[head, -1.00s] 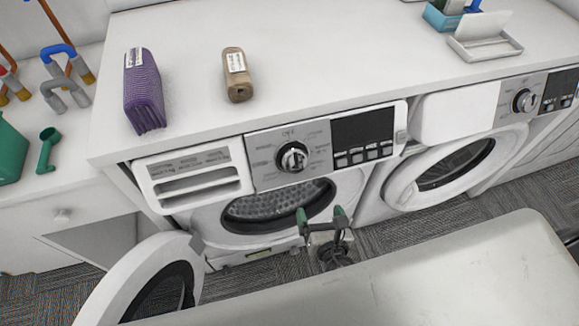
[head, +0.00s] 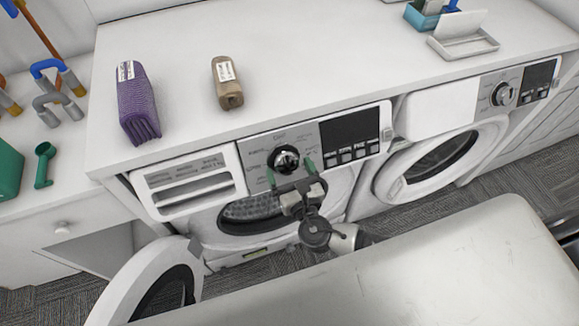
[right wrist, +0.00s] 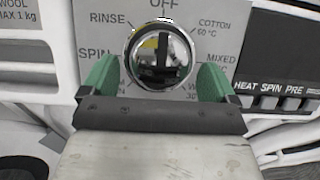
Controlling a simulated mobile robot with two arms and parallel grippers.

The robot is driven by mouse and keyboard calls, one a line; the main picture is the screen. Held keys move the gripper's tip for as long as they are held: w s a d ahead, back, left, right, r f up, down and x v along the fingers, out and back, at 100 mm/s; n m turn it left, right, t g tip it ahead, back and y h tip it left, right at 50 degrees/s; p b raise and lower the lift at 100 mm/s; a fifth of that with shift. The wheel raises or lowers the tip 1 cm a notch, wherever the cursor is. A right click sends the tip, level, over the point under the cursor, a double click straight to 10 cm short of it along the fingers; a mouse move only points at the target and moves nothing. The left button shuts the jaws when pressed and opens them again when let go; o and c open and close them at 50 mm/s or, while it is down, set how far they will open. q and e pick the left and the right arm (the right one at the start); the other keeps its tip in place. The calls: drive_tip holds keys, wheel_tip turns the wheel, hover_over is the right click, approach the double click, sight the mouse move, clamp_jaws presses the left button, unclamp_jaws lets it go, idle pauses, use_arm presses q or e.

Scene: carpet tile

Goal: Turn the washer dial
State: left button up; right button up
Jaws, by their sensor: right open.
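The washer dial (head: 286,158) is a round knob with a dark face and silver rim on the left washer's grey control panel (head: 255,152). In the right wrist view the dial (right wrist: 160,52) sits between the two green fingertips, a little above them, under the word OFF. My right gripper (head: 291,172) is open, its fingers pointing at the panel just below and to either side of the dial. It also shows in the right wrist view (right wrist: 158,82). I see no clear contact with the dial. My left gripper is out of view.
The left washer's round door (head: 150,285) hangs open at lower left. A second washer (head: 440,155) stands to the right. A pale surface (head: 420,260) fills the lower right.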

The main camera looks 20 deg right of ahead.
drive_tip(key=shift+w, duration=0.25)
drive_tip(key=c, duration=0.9)
